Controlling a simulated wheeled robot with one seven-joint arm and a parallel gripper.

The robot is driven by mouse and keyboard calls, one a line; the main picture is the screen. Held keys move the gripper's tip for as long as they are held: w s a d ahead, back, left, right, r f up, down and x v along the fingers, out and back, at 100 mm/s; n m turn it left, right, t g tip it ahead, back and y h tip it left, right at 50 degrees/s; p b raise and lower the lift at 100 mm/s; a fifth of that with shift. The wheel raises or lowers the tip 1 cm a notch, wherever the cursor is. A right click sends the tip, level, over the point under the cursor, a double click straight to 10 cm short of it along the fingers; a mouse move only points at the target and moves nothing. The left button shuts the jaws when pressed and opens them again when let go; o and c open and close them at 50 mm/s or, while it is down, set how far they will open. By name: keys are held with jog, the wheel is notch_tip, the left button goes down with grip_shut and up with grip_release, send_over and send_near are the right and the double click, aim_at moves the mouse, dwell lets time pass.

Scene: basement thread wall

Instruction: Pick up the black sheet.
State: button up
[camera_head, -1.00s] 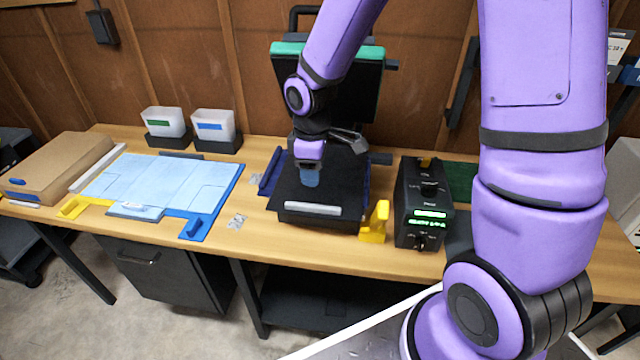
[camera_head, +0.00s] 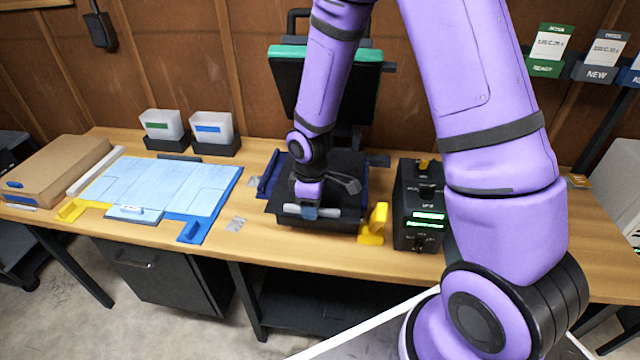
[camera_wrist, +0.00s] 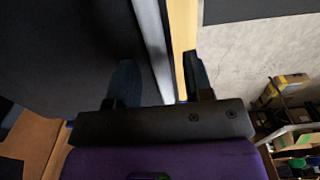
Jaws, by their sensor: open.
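A black sheet-like surface (camera_head: 345,170) lies on the bed of the press; I cannot tell sheet from bed where both are black. It also fills the left of the wrist view (camera_wrist: 60,50). A light grey bar (camera_head: 335,213) runs along its front edge and shows in the wrist view (camera_wrist: 152,45). My gripper (camera_head: 308,212) is open and empty at that front edge, pointing down. In the wrist view my gripper (camera_wrist: 160,82) has one dark blue finger over the black surface and the other beyond the grey bar. Whether either finger touches is unclear.
The press's raised upper plate (camera_head: 350,90) with a green edge stands behind my wrist. A yellow bracket (camera_head: 374,225) and a black control box (camera_head: 420,205) stand close on the right. A blue board (camera_head: 165,185) and two bins (camera_head: 212,128) are on the left.

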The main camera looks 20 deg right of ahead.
jog(key=shift+f, duration=0.2)
jog(key=shift+c, duration=0.5)
grip_shut()
